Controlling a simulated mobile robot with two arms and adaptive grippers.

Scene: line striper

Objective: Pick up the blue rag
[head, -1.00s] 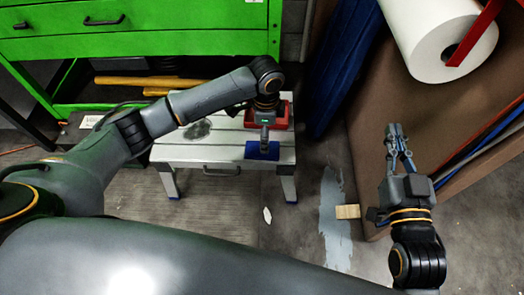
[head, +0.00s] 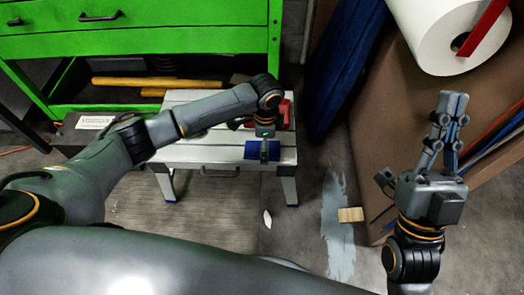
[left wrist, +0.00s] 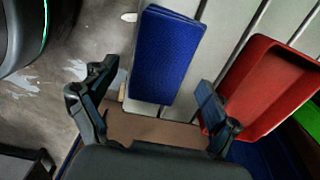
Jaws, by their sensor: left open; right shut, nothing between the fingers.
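The blue rag (head: 251,151) lies folded on the grey slatted top of a small bench (head: 193,155). In the left wrist view the rag (left wrist: 168,50) is a flat blue rectangle beyond my fingers. My left gripper (head: 264,154) is open and points down at the rag in the head view, hiding part of it. In the left wrist view the left gripper (left wrist: 157,78) has its fingers apart, with the rag's near end between them in the picture. Contact cannot be told. My right gripper (head: 453,98) is shut and empty, away at the right.
A red tray (left wrist: 262,88) sits on the bench close to the rag's right. A green drawer cabinet (head: 180,42) stands behind. A brown box (head: 400,115), a white paper roll (head: 425,30) and a rolled blue tarp (head: 345,60) are at the right.

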